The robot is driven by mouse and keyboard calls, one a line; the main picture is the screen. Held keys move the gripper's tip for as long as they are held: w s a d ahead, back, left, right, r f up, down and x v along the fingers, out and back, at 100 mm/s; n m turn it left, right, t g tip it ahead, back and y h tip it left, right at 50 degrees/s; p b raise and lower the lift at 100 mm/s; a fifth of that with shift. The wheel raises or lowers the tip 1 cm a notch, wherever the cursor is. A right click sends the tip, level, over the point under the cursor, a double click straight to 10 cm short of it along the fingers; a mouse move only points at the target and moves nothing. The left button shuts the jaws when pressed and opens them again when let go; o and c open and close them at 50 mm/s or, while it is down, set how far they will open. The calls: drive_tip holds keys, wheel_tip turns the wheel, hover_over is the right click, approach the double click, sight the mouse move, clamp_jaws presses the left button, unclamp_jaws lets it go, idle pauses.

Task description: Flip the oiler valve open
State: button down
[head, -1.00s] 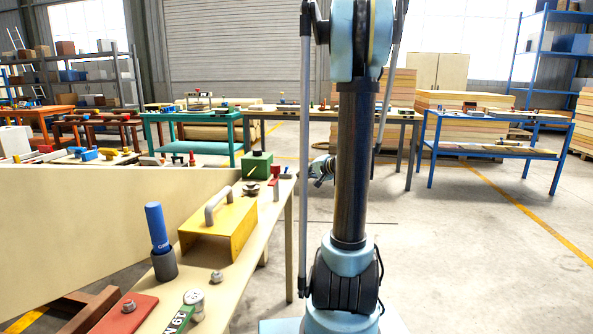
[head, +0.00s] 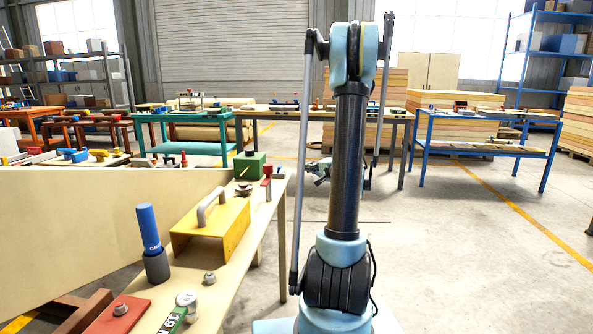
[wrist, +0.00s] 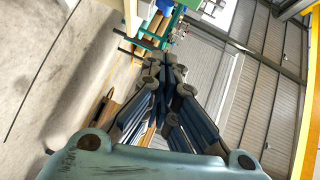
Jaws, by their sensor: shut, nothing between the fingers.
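No part is clearly readable as the oiler valve. The likeliest is a small red lever-like part (head: 267,171) at the far end of the near bench, beside a green box (head: 249,166) with a thin rod on it. It is too small to tell its position. My gripper (head: 319,172) is in the head view, right of that bench end and apart from it, partly hidden behind my arm. In the wrist view my gripper (wrist: 152,66) has its fingers together, with nothing seen between them.
A large pale panel (head: 80,222) stands left. Floor right of the bench is clear.

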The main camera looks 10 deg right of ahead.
sight(279, 169)
drive_tip(key=s+a+x, duration=0.1)
drive_tip(key=a+x, duration=0.1)
drive_tip(key=x, duration=1)
drive_tip(key=shift+a+f, duration=0.25)
drive_tip(key=shift+a, duration=0.15)
